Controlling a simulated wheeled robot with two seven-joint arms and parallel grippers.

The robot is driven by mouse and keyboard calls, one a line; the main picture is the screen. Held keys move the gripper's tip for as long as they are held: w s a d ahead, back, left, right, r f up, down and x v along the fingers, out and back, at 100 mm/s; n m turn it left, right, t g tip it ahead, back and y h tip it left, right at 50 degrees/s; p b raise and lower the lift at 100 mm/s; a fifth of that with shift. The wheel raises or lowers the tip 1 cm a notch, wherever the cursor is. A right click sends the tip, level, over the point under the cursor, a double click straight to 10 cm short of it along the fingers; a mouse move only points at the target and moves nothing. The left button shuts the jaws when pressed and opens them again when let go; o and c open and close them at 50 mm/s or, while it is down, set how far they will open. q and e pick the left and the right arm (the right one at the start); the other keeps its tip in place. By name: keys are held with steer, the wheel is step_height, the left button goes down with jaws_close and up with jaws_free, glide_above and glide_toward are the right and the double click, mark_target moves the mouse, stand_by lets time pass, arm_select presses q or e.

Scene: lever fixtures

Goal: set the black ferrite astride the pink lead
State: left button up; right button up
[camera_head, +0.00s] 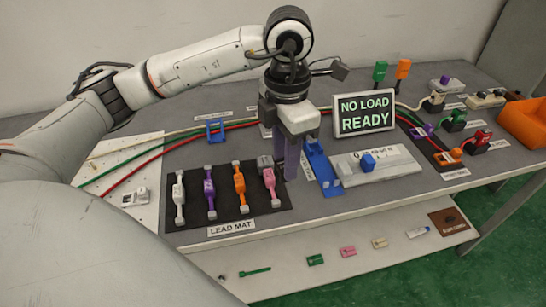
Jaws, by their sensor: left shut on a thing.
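The pink lead (270,181) lies at the right end of the row on the dark lead mat (222,217). A dark grey block (265,161), which looks like the black ferrite, is at the far end of the pink lead. Whether it straddles the lead or only hangs over it, I cannot tell. My left gripper (290,176) points straight down just right of that block, close beside the pink lead. Its fingers are shut on the block, though the grip itself is mostly hidden. My right gripper is out of view.
White, purple and orange leads (239,186) lie left of the pink one. A "NO LOAD READY" sign (364,114) stands behind. An orange bin (524,122) is far right.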

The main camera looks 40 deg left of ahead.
arm_select(q)
steer(key=n, duration=0.4)
steer(key=a+n, duration=0.1)
steer(key=shift+f+n, duration=0.25)
steer(key=shift+n, duration=0.15)
steer(key=n, duration=0.2)
steer(key=shift+s+a+f+n, duration=0.1)
steer(key=shift+a+n, duration=0.1)
steer(key=shift+n, duration=0.2)
steer(key=n, duration=0.4)
steer(key=shift+a+f, duration=0.15)
steer(key=shift+a, duration=0.2)
steer(key=n, duration=0.3)
steer(key=shift+s+a+f, duration=0.1)
steer(key=shift+a, duration=0.15)
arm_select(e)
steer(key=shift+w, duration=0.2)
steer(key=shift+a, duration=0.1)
arm_select(q)
steer(key=shift+f+b, duration=0.75)
steer(key=shift+f, duration=0.05)
steer(key=shift+f+b, duration=0.55)
steer(key=shift+f, duration=0.15)
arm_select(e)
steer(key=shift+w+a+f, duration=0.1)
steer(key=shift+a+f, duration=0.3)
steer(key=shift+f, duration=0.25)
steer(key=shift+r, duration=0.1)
